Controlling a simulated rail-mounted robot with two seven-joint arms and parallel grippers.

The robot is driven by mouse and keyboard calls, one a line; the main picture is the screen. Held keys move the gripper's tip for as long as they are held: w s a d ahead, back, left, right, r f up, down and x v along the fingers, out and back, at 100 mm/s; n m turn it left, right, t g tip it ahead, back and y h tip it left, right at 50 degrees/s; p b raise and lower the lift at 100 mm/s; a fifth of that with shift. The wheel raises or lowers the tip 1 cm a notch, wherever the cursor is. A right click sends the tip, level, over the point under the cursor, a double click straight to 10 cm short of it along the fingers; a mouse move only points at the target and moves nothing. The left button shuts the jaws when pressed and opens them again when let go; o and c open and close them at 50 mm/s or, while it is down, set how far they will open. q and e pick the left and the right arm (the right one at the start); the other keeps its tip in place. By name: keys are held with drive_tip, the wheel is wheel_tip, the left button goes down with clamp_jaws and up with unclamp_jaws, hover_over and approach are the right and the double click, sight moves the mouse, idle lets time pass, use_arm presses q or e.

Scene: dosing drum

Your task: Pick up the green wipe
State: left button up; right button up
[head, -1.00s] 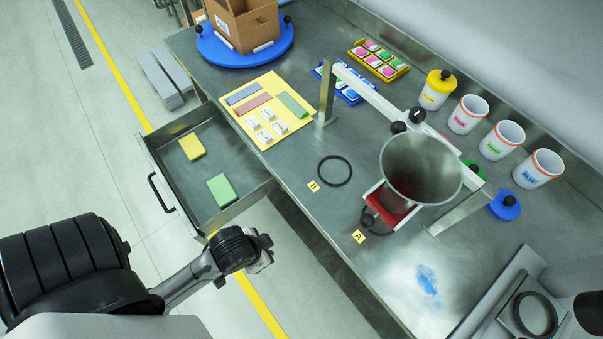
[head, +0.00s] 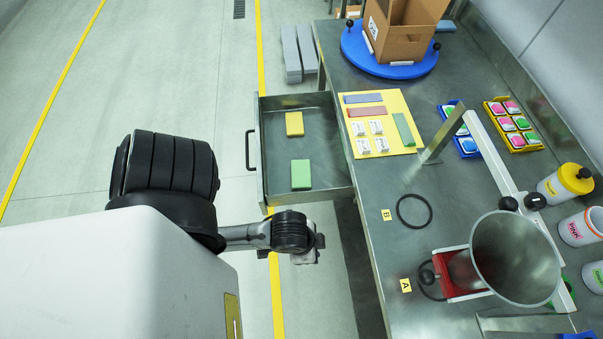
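The green wipe (head: 301,174) lies flat in the open drawer (head: 330,185), toward its near end. A yellow wipe (head: 294,123) lies farther back in the same drawer. My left gripper (head: 305,250) is just outside the drawer's near side, apart from the green wipe. Its fingers are small and seen from above, so I cannot tell whether it is open or shut. My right gripper is not in view.
The drawer's handle (head: 250,149) sticks out on the left. On the bench are a yellow board (head: 384,97) with colored strips, a black ring (head: 414,211), a metal drum (head: 515,258) and a box on a blue turntable (head: 388,68). Floor left of the drawer is clear.

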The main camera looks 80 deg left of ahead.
use_arm(q)
drive_tip(key=o, duration=0.9)
drive_tip(key=shift+a, duration=0.15)
drive_tip(key=shift+c, duration=0.2)
drive_tip(key=o, duration=0.6)
